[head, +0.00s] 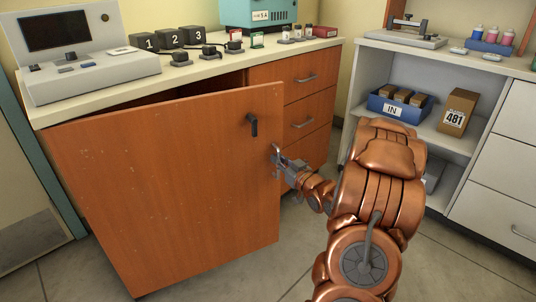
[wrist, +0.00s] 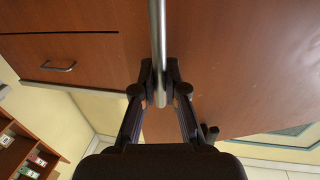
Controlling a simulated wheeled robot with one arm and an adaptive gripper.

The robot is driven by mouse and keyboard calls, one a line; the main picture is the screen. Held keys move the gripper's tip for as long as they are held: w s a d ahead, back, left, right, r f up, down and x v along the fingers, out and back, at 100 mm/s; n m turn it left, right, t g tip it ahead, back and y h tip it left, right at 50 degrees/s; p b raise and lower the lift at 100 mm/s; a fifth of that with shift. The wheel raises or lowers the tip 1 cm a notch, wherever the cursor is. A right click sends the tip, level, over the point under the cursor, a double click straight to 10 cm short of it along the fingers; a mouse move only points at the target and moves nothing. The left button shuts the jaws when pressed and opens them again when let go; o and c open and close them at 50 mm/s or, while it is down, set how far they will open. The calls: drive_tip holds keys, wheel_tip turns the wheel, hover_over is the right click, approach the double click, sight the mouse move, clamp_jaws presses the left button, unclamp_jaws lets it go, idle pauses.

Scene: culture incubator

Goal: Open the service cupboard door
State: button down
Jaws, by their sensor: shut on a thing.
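The orange-brown service cupboard door (head: 165,175) stands ajar in the head view, its right edge swung out from the cabinet front. A dark gap shows under the countertop above it. A small dark lever (head: 252,125) sits near its upper right corner. My gripper (head: 283,162) is at the door's right edge, below the lever. In the wrist view, my gripper (wrist: 159,85) is shut on a straight metal bar handle (wrist: 157,30), with one finger on each side. The door face (wrist: 235,60) is behind and right of the bar. The cupboard's inside is hidden.
Drawers (head: 305,100) with bar handles stand right of the door. The countertop (head: 110,94) holds a console (head: 85,60), numbered black blocks (head: 170,40) and small items. An open shelf unit (head: 395,60) is on the right. Floor (head: 225,278) is clear in front.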

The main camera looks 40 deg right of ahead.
drive_tip(key=shift+s+a, duration=0.25)
drive_tip(key=shift+s, duration=0.45)
drive_tip(key=shift+s+a, duration=0.3)
drive_tip(key=shift+s, duration=0.45)
drive_tip(key=shift+s+a, duration=0.25)
drive_tip(key=shift+s, duration=0.45)
drive_tip(key=c, duration=1.5)
unclamp_jaws()
drive_tip(key=shift+r, duration=0.1)
drive_tip(key=o, duration=0.3)
drive_tip(key=shift+d, duration=0.1)
wheel_tip(320, 180, up, 10)
drive_tip(key=shift+c, duration=0.3)
